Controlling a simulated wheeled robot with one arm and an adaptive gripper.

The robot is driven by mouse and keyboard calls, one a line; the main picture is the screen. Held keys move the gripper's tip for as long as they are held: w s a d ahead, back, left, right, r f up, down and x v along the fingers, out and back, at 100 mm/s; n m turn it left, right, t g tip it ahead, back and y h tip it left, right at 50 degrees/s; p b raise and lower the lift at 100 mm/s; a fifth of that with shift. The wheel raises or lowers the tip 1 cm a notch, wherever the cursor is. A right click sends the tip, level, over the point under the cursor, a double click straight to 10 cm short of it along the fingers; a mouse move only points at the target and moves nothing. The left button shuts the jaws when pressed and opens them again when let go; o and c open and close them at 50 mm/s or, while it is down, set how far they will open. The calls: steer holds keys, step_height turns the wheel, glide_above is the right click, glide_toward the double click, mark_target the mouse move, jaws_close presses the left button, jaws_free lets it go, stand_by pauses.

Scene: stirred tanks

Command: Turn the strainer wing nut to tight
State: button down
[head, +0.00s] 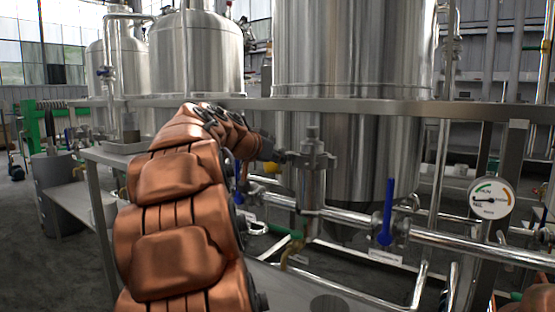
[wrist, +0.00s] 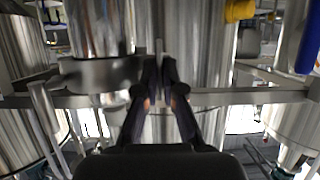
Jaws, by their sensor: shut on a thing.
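The strainer (head: 312,188) is a shiny upright steel cylinder with a clamp collar (head: 318,160) round its upper part, in the middle of the head view. In the wrist view the strainer body (wrist: 98,28) and its collar (wrist: 92,74) are just left of my fingers. My gripper (head: 274,152) is at the collar's left side in the head view. In the wrist view my gripper (wrist: 160,76) has its two dark fingers close together at the tips, shut on the wing nut. The nut is mostly hidden between the fingertips, and its angle cannot be told.
A blue valve handle (head: 387,208) stands upright on the pipe right of the strainer. A round gauge (head: 491,198) is farther right. A large steel tank (head: 352,50) stands behind the strainer. A steel shelf edge (head: 400,108) runs across above it.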

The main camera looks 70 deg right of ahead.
steer(key=c, duration=1.3)
jaws_free()
steer(key=v, duration=1.2)
steer(key=shift+r, duration=0.1)
